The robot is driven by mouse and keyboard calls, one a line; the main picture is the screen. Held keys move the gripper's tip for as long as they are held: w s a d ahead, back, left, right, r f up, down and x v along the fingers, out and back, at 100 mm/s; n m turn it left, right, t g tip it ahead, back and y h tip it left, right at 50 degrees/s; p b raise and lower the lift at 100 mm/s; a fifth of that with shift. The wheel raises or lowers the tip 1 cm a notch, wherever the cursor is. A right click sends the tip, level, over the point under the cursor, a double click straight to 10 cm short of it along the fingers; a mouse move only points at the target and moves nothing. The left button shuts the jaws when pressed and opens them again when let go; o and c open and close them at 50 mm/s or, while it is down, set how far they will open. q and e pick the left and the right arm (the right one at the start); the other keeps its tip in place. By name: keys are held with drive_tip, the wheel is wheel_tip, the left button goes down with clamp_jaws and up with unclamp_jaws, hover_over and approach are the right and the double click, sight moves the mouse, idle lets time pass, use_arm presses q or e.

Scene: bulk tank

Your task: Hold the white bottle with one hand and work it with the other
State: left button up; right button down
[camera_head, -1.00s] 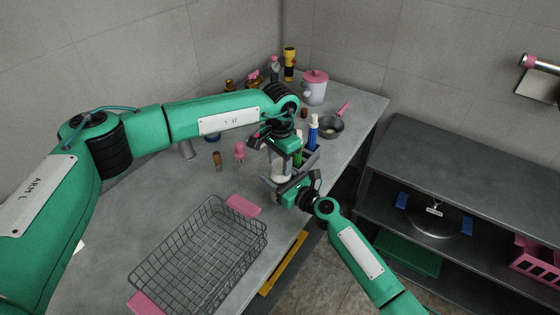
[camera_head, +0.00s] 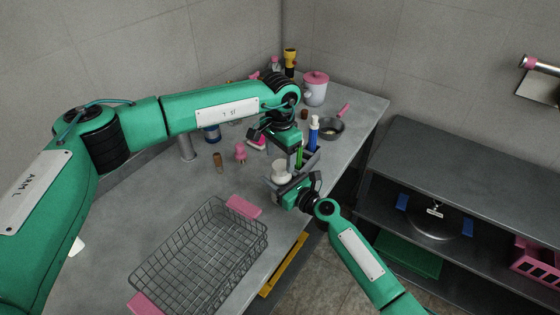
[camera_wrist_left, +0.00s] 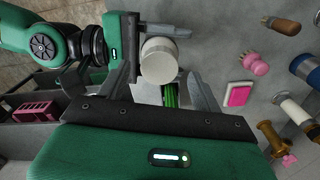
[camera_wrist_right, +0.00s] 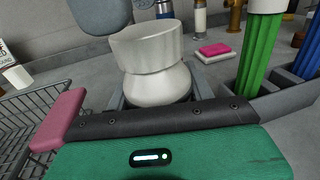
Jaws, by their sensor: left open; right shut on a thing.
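The white bottle (camera_head: 281,170) stands upright near the counter's front edge, with a wide round top. My right gripper (camera_head: 284,186) is shut on it low down; the right wrist view shows the bottle (camera_wrist_right: 152,65) between its fingers. My left gripper (camera_head: 274,143) is open above and just behind the bottle. In the left wrist view the bottle's round top (camera_wrist_left: 158,62) shows beyond the spread fingers, with nothing gripped. The lower part of the bottle is hidden by my right gripper.
A grey caddy (camera_wrist_right: 283,101) with a green bottle (camera_wrist_right: 258,52) and a blue bottle (camera_head: 313,133) stands close behind. A wire basket (camera_head: 200,255) is at the front left. A pan (camera_head: 330,129) is farther back.

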use_arm(q)
drive_tip(key=shift+r, duration=0.95)
drive_tip(key=shift+c, duration=0.4)
